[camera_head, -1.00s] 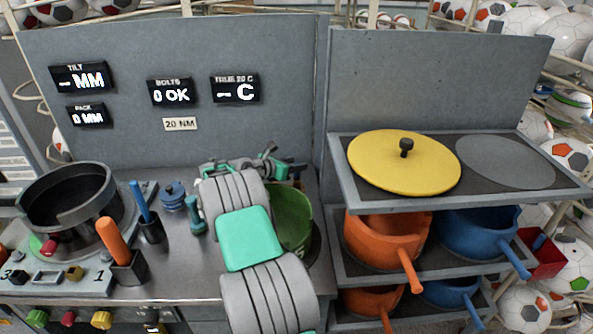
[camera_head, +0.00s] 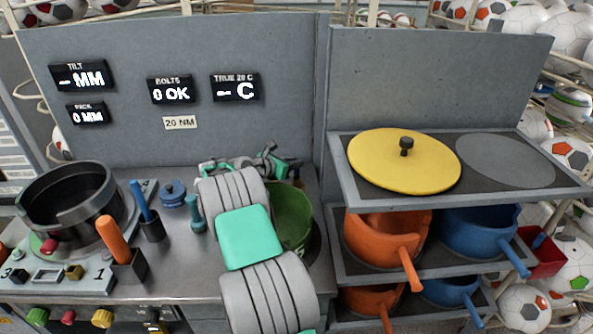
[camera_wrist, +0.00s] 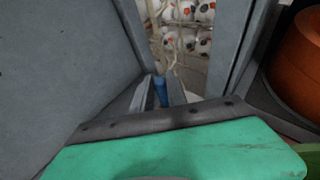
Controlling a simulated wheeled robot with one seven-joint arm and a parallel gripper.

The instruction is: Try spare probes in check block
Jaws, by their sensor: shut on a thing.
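My gripper (camera_wrist: 160,96) is shut on a slim blue piece (camera_wrist: 160,86), seen between the fingertips in the wrist view; whether it is a probe I cannot tell. In the head view my gripper (camera_head: 262,165) is at the back of the bench, partly behind my arm, and the held piece cannot be made out. A blue-handled tool (camera_head: 141,200) stands in a dark holder and an orange-handled tool (camera_head: 112,240) in another, both left of my arm. A teal peg (camera_head: 195,212) and a blue knobbed piece (camera_head: 173,193) stand nearby. I cannot identify the check block.
A green pot (camera_head: 293,215) stands just right of my arm, partly hidden. A black ring-shaped vessel (camera_head: 65,195) is at left. The grey back panel (camera_head: 270,50) rises behind my gripper. The shelf at right holds a yellow lid (camera_head: 385,170), with orange and blue pots below.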

